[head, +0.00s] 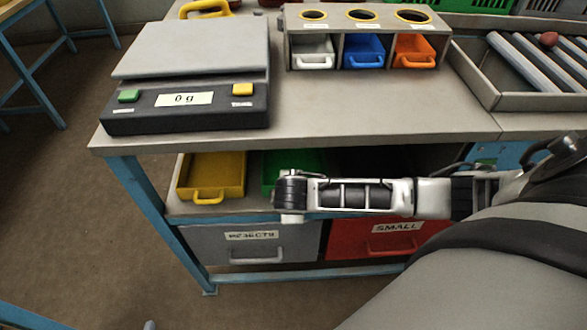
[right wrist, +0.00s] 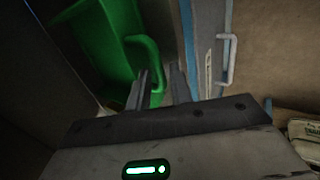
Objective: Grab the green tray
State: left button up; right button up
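The green tray (head: 276,166) sits on the shelf under the tabletop, right of a yellow tray, partly hidden by my right arm. In the right wrist view the green tray (right wrist: 104,40) fills the upper left, with its looped handle (right wrist: 147,50) facing my right gripper (right wrist: 160,75). The two fingers are apart, and the lower end of the handle shows between them. I cannot tell whether either finger touches it. In the head view the right gripper's fingers are hidden at the shelf's front. My left gripper is not in view.
A yellow tray (head: 213,173) stands left on the shelf. Below are a grey drawer (head: 220,240) and a red drawer (head: 350,240). The tabletop (head: 380,115) overhangs the shelf and carries a scale (head: 190,105) reading 0 g and a rack (head: 362,45) of small bins.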

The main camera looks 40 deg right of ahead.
grip_shut()
jog(key=shift+r, duration=0.1)
